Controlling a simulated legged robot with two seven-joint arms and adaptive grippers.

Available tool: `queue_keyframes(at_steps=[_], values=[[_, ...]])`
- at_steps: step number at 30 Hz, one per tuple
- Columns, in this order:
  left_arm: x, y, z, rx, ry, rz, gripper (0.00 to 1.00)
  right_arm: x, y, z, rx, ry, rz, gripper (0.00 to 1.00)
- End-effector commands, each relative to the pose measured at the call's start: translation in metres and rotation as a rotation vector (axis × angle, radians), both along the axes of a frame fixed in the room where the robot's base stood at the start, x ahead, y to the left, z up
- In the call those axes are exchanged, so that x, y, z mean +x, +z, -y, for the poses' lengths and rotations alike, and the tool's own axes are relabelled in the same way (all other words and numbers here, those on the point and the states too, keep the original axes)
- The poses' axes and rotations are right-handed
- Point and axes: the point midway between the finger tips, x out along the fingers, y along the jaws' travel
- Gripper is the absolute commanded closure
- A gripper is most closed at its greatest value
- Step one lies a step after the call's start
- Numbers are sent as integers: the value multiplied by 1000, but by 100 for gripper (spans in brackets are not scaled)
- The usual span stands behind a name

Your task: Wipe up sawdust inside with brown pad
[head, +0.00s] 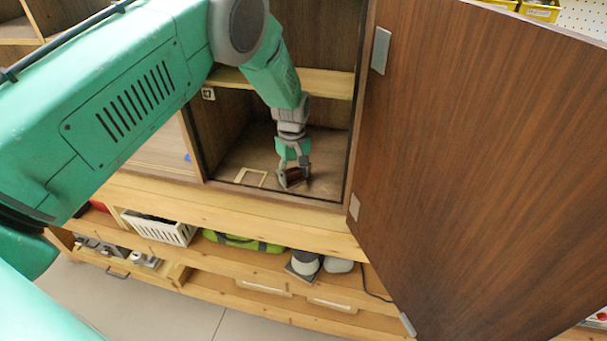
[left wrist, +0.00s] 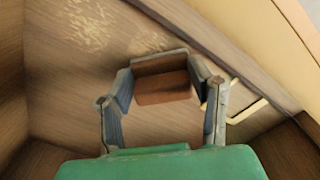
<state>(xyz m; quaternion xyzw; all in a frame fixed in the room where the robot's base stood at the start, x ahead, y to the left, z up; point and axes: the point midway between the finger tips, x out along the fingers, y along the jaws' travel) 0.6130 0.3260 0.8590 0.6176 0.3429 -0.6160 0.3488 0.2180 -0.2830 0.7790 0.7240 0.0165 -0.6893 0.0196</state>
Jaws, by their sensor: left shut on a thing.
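My left gripper (head: 292,172) is inside the lower compartment of the open cabinet, just above or on its floor near the front. It is shut on the brown pad (head: 295,178), a small brown block. In the left wrist view the pad (left wrist: 163,86) sits between the two fingers. Pale sawdust (left wrist: 92,24) lies in a scattered patch on the wood floor beyond the pad, with a fainter patch (left wrist: 154,42) close to the pad's far edge. I cannot make out the sawdust in the head view. My right gripper is not in view.
The cabinet door (head: 470,170) stands open on the right. A shelf (head: 325,83) spans above the compartment. A pale rectangular outline (head: 250,177) lies on the compartment floor left of the gripper. Below, the bench holds a white basket (head: 160,229) and a green bag (head: 240,241).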

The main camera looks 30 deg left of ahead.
Motion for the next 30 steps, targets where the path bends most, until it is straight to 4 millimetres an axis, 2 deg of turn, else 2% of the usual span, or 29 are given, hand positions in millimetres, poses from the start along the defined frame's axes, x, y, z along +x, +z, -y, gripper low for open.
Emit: queue_keyframes(at_steps=[5, 16, 26, 30], values=[[-2, 0, -5, 2, 0, -1, 92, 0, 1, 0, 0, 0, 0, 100], [-9, -4, -35, 3, 0, -4, 92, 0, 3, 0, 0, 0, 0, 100], [-11, -6, -39, 2, 0, -6, 92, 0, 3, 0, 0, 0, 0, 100], [-11, 1, -39, 3, 0, -6, 92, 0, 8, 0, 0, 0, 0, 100]])
